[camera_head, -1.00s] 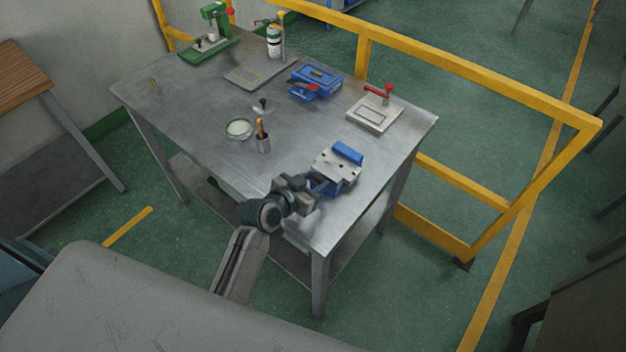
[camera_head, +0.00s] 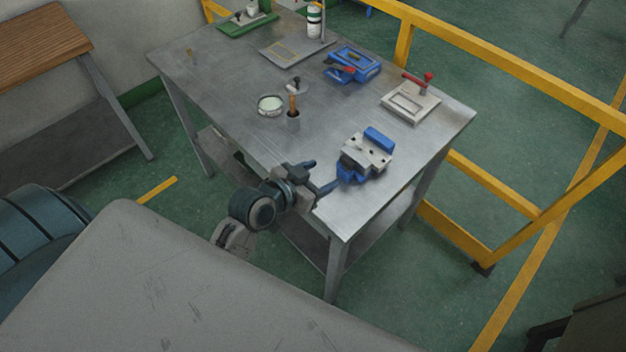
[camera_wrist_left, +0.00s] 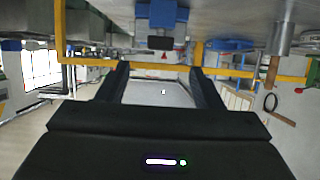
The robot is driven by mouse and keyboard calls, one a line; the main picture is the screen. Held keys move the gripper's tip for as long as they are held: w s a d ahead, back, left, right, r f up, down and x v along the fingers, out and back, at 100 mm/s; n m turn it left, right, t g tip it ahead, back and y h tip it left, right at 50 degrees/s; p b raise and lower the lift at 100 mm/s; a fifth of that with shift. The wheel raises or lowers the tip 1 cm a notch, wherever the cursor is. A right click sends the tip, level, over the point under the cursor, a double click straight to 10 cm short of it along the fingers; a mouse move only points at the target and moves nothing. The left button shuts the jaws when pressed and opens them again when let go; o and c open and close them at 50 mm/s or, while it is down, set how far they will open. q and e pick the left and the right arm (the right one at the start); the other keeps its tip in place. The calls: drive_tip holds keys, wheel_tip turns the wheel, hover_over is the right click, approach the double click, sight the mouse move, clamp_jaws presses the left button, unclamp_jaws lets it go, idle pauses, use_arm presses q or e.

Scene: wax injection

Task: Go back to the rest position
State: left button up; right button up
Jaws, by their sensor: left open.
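My left gripper (camera_head: 318,176) is at the near edge of the metal table, just left of the blue and grey vise (camera_head: 365,154). Its two dark fingers are apart, with nothing seen between them. The left wrist view shows the open fingers (camera_wrist_left: 163,82) with an empty gap. The vise's blue body (camera_wrist_left: 161,18) shows at the top of that view, beyond the fingertips. My right gripper is in neither view.
The metal table (camera_head: 225,95) carries a round dish (camera_head: 270,105), a cup with a wooden-handled tool (camera_head: 293,120), a blue box (camera_head: 352,65), a pale clamp frame (camera_head: 411,102) and a green press base (camera_head: 248,25). A yellow railing (camera_head: 500,75) runs behind and right.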

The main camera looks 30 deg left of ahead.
use_arm(q)
drive_tip(key=shift+v, duration=1.05)
